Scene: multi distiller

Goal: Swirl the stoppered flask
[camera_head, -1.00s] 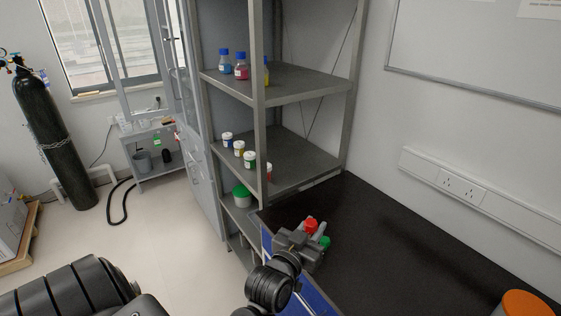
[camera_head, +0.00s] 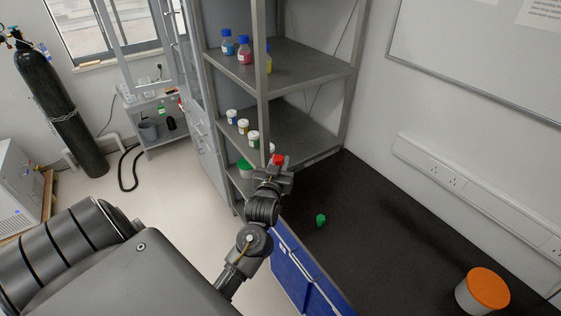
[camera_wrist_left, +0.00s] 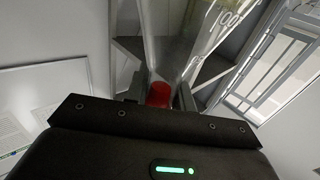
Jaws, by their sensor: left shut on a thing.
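In the left wrist view the red stopper (camera_wrist_left: 160,94) sits between the two fingers, close to the palm. A clear glass flask (camera_wrist_left: 185,40) with white graduation marks extends beyond the stopper and widens away from the gripper. The flask's glass cannot be made out in the head view. My right gripper is not in view.
A small green-topped item (camera_head: 320,220) stands on the dark bench (camera_head: 385,245). A white jar with an orange lid (camera_head: 484,288) stands at the right. The grey shelf (camera_head: 310,62) holds several bottles and jars. The middle of the bench is clear.

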